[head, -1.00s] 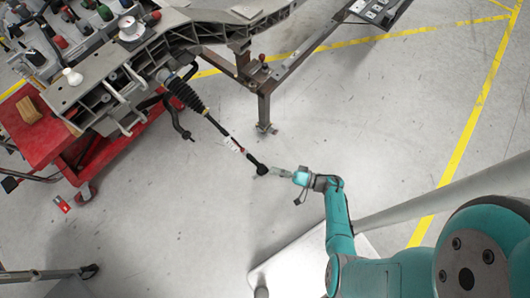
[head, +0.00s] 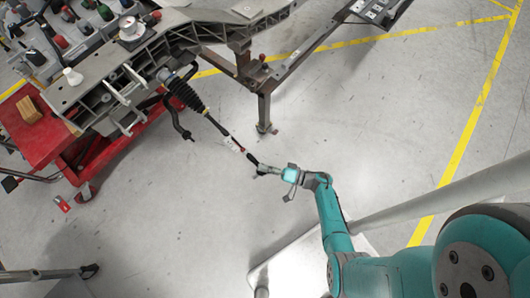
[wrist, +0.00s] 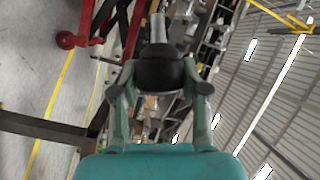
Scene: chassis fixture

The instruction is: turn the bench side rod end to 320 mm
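The bench side rod end is the black end (head: 260,171) of a thin tie rod (head: 224,133) that slants down from a ribbed black boot (head: 186,95) in the head view. My gripper (head: 266,169) is at this rod end, coming from the right. In the wrist view the dark, rounded rod end (wrist: 160,70) lies between the two fingers (wrist: 158,82), with a finger close on each side. I cannot tell whether the fingers press on it. A pale shaft (wrist: 158,28) runs on beyond it. No length scale can be read.
The grey chassis fixture (head: 93,87) fills the upper left, beside a red cart (head: 38,142). A steel bench leg (head: 264,110) stands right of the rod. A pale platform edge (head: 290,268) lies below my arm. The floor around the rod end is clear.

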